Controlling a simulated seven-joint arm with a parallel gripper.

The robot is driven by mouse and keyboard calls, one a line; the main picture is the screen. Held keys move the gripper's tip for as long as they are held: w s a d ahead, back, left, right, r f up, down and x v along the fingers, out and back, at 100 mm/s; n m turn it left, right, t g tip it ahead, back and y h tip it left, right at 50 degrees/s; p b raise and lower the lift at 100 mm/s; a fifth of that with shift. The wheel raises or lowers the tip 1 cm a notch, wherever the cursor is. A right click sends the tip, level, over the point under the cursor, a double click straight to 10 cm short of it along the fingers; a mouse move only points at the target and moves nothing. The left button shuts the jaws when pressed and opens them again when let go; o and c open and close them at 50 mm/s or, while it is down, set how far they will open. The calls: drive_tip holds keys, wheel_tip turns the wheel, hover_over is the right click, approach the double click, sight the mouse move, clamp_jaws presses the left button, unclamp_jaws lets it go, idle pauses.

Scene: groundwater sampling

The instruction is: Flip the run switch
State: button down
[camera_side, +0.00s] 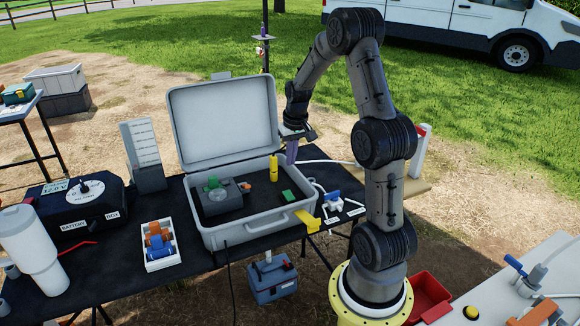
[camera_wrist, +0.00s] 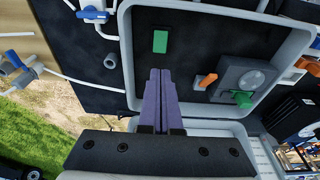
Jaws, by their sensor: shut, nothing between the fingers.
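An open grey case (camera_side: 252,232) stands on the black table with its lid up. Inside is a dark grey unit (camera_side: 222,199) with a green knob (camera_side: 212,183) and a small orange lever (camera_side: 246,187). In the wrist view the unit (camera_wrist: 258,65) also shows a round dial, the green knob (camera_wrist: 243,99) and the orange lever (camera_wrist: 207,80). I can read no label marking the run switch. My gripper (camera_side: 291,160) is shut and empty, above the right rear of the case. In the wrist view its purple fingers (camera_wrist: 160,72) point towards a flat green block (camera_wrist: 160,41), apart from the lever.
A yellow cylinder (camera_side: 273,168) stands in the case near my gripper. The raised lid (camera_side: 225,125) rises behind it. Blue-handled valves (camera_side: 333,200) and white tubing lie right of the case. A black battery box (camera_side: 80,205) and white tray (camera_side: 160,262) are to the left.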

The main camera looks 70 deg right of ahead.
sight(287, 194)
drive_tip(key=f, duration=0.4)
drive_tip(key=w+d+f, duration=0.1)
drive_tip(key=f, duration=0.7)
drive_tip(key=shift+w+d+f, duration=0.15)
drive_tip(key=shift+w+d, duration=0.15)
drive_tip(key=shift+w, duration=0.05)
drive_tip(key=shift+f+g+y, duration=0.3)
drive_tip(key=shift+a, duration=0.1)
drive_tip(key=shift+s+a, duration=0.5)
drive_tip(key=shift+s, duration=0.1)
drive_tip(key=shift+r, duration=0.1)
drive_tip(key=shift+r, duration=0.25)
wheel_tip(287, 194, up, 13)
drive_tip(key=s+a, duration=0.1)
drive_tip(key=shift+s+a+r, duration=0.15)
drive_tip(key=shift+s+a, duration=0.2)
